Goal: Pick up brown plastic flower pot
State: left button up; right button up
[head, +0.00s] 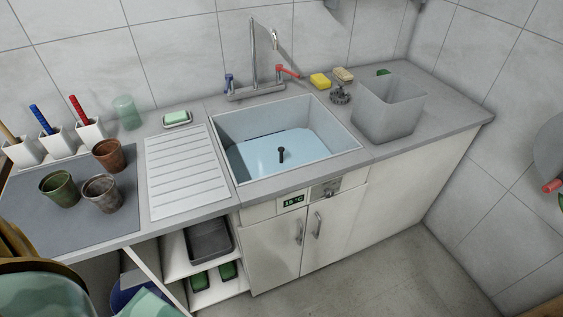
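A reddish-brown flower pot (108,155) stands upright on the dark grey mat (35,224) at the left of the counter. A mottled grey-brown pot (103,194) stands in front of it, and a green-brown pot (60,189) stands to the left. The three pots are close together, with their open tops upward. I cannot tell their material for certain. Neither of my grippers shows in the head view.
White holders (56,142) with coloured handles stand behind the pots. A ribbed drainboard (185,172) lies to their right, then a water-filled sink (315,113). A translucent green cup (126,112) and a soap dish (178,119) stand behind. A grey bin (388,110) stands right.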

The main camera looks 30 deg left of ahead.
aim_at(108, 152)
jog(key=u, duration=2.15)
